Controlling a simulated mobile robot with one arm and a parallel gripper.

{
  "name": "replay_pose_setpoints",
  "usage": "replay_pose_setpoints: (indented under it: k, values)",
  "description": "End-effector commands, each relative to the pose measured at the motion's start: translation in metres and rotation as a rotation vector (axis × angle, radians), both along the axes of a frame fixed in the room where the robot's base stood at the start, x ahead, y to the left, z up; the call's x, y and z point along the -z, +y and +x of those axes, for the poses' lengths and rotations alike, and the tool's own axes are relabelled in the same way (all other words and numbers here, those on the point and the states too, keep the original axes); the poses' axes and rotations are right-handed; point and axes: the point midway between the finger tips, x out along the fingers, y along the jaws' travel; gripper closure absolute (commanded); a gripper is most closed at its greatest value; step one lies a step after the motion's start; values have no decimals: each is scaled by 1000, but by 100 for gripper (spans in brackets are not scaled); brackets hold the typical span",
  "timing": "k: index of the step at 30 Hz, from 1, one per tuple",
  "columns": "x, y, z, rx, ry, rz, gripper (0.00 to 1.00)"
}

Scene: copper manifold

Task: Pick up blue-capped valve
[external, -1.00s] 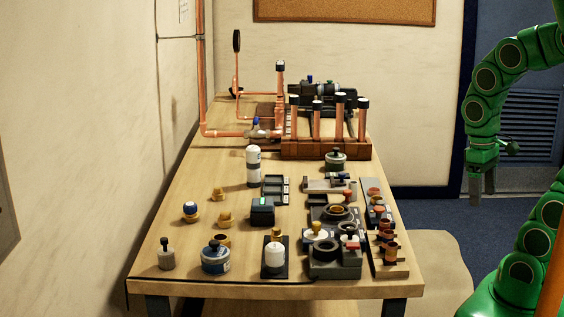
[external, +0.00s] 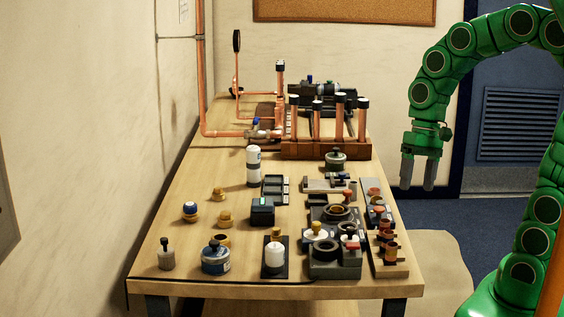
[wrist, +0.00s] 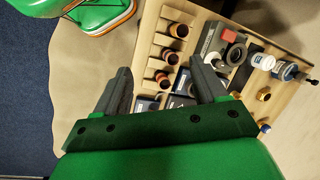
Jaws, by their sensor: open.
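A small brass valve with a blue and white cap (external: 190,209) stands on the left part of the workbench. It appears to be the blue-capped one also partly visible at the right of the wrist view (wrist: 264,127). My gripper (external: 417,180) is open and empty, with its fingers pointing down, just off the bench's right edge. In the external view it is well to the right of the valve. In the wrist view my two grey fingers (wrist: 160,78) are spread apart with nothing held between them.
The workbench (external: 185,285) carries brass fittings (external: 219,194), a white bottle (external: 253,168), a blue-labelled tub (external: 215,261) and a dark box with a green screen (external: 262,213). A fitting rack (external: 387,268) lines the right edge. The copper manifold (external: 325,150) stands at the back.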

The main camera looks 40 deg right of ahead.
Motion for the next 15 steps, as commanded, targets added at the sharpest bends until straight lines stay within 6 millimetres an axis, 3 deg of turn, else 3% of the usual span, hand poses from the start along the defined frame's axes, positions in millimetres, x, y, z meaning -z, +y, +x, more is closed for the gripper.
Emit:
replay_pose_setpoints:
  k: [15]
  values:
    - [-4, 84, 129, 326, 81, 232, 29]
